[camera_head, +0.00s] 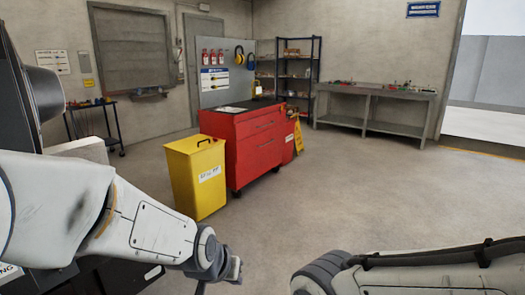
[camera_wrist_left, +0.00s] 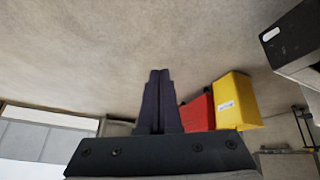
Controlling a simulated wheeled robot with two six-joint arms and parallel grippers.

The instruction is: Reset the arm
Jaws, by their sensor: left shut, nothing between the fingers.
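My right arm (camera_head: 430,272) lies across the bottom right corner of the head view. Its gripper is out of the picture.
A yellow bin (camera_head: 197,180) and a red tool cabinet (camera_head: 255,145) stand ahead. A grey workbench (camera_head: 375,108) and a dark shelf rack (camera_head: 298,75) are at the back. A dark machine stands at far left. The floor at centre right is clear.

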